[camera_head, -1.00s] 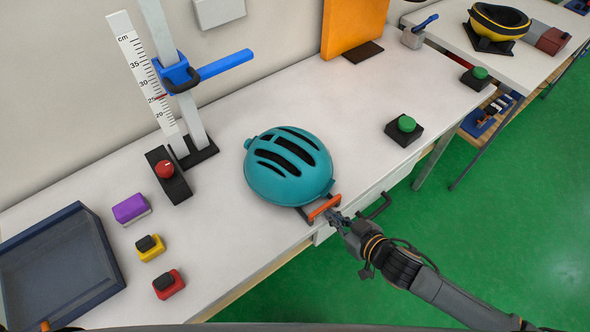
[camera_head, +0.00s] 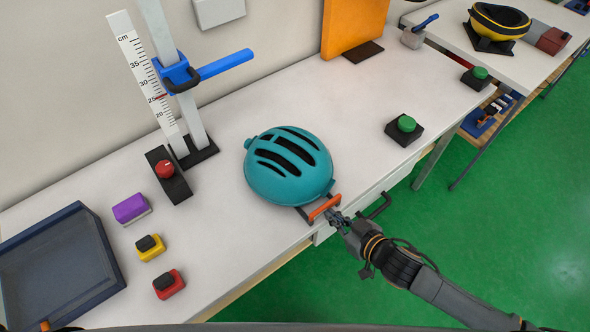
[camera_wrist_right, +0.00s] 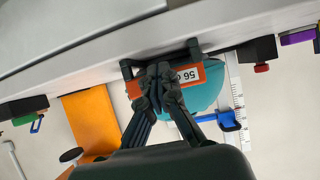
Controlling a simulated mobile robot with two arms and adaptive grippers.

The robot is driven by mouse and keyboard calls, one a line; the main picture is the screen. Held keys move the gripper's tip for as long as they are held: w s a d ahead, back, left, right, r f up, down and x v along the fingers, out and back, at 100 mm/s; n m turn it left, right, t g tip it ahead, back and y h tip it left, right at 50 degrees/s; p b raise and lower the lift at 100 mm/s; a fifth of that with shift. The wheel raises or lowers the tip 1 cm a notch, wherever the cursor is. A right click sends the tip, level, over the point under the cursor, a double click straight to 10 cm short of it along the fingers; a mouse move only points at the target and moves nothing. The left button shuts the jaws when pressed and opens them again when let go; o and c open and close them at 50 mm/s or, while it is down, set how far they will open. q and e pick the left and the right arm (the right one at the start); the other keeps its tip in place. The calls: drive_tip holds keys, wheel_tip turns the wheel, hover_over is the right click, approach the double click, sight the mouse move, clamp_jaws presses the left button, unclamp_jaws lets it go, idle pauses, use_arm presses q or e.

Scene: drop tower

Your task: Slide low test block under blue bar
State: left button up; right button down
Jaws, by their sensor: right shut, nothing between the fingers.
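The blue bar (camera_head: 225,65) sticks out to the right from a blue clamp on the upright post, beside a cm scale (camera_head: 143,70). A teal helmet (camera_head: 285,165) sits on the bench on a low dark base, with an orange handle (camera_head: 324,207) at its front. The handle carries a white label in the right wrist view (camera_wrist_right: 190,74). My right gripper (camera_head: 339,218) is shut and empty, with its fingertips at the handle; I cannot tell whether they touch it. I cannot tell which thing is the low test block. My left gripper is not in view.
Purple (camera_head: 131,208), yellow (camera_head: 151,248) and red (camera_head: 168,284) blocks stand left of the helmet, near a dark blue tray (camera_head: 108,254). A red-knobbed black box (camera_head: 178,184) sits before the post. A green button (camera_head: 405,126) is right. Bench between post and helmet is clear.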

sight(317, 197)
drive_tip(key=shift+w, duration=0.1)
drive_tip(key=shift+w+a, duration=0.7)
drive_tip(key=shift+w, duration=0.25)
drive_tip(key=shift+w+a, duration=0.7)
drive_tip(key=shift+w, duration=0.2)
drive_tip(key=shift+w+a, duration=0.65)
drive_tip(key=shift+w, duration=0.3)
drive_tip(key=shift+w+a, duration=0.7)
drive_tip(key=shift+w, duration=0.25)
drive_tip(key=shift+w+a, duration=0.7)
drive_tip(key=shift+w, duration=0.25)
drive_tip(key=shift+w+a, duration=0.7)
drive_tip(key=shift+w, duration=0.25)
drive_tip(key=shift+b, duration=0.3)
